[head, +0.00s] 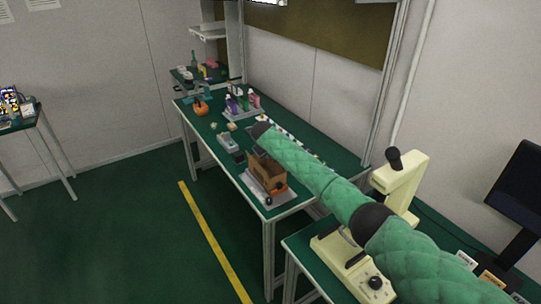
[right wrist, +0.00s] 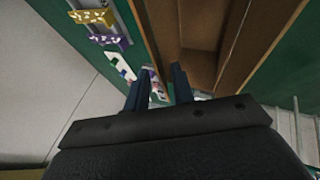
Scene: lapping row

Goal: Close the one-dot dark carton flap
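A brown open-topped carton (head: 267,169) sits on a light pad (head: 257,190) near the front edge of the green table. In the right wrist view its brown walls and hollow inside (right wrist: 200,30) show just beyond the fingers. I cannot make out dots or tell which flap is the dark one. My right arm, in a green quilted sleeve, reaches from the lower right over the table, with its dark end (head: 261,130) behind the carton. My right gripper (right wrist: 160,85) has its fingers apart, with nothing seen between them. I cannot tell whether a finger touches the carton. My left gripper is out of view.
A rack of coloured bottles (head: 243,105) stands behind the carton. A grey tray (head: 228,142) lies to its left, and an orange item (head: 201,108) sits farther back. A cream machine (head: 400,180) stands at the right on a nearer table.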

